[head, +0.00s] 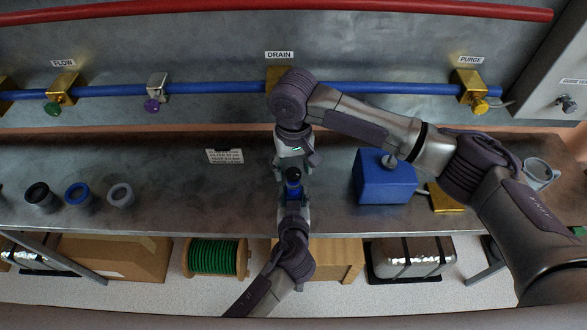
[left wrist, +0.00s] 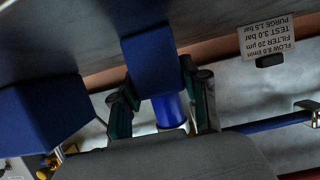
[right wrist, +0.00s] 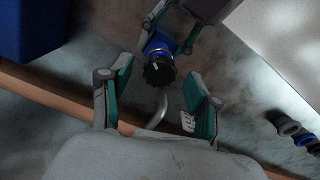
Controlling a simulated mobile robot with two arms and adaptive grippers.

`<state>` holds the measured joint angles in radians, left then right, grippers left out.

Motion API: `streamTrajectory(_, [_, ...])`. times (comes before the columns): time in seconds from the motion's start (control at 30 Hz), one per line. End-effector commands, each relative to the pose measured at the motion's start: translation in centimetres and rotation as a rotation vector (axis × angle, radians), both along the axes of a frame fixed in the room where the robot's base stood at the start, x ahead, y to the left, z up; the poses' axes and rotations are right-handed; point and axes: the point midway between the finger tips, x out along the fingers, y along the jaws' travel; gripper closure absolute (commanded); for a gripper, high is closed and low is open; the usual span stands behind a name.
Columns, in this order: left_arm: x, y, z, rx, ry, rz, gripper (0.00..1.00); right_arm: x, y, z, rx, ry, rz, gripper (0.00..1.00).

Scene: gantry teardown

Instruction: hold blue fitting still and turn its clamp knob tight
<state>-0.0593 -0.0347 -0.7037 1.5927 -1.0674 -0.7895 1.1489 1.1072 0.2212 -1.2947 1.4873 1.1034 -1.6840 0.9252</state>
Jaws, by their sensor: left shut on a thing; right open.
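The blue fitting (head: 293,190) is upright near the front middle of the bench. My right gripper (head: 294,166) is open just behind and above the fitting. In the right wrist view the knob shows near and between its spread fingertips, with no clear contact. The left fingers hide part of the fitting.
A blue box (head: 385,180) stands right of the fitting under my right arm. Several ring-shaped parts (head: 78,194) sit at the left of the bench. A label card (head: 225,156) lies left of the grippers. A blue pipe (head: 210,88) with valves runs along the back.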

Motion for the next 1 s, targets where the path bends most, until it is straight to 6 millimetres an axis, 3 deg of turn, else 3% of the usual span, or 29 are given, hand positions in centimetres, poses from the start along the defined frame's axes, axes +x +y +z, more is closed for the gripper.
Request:
streamTrajectory(0.13, [-0.04,-0.03,-0.06,0.0,0.001,-0.001,0.99,0.0,-0.04,-0.99,-0.001,0.001,-0.001,0.39])
streamTrajectory(0.43, [-0.04,-0.03,-0.06,0.0,0.002,-0.001,0.99,-0.01,-0.01,-1.14,0.0,0.0,-0.001,0.4])
streamTrajectory(0.8, [-0.04,-0.02,-0.06,0.0,0.002,0.0,0.99,-0.01,-0.01,-1.11,0.0,0.0,-0.001,0.99])
streamTrajectory(1.0, [-0.04,-0.01,-0.07,0.0,0.002,0.0,0.99,-0.02,-0.02,-1.11,0.0,0.001,0.017,0.99])
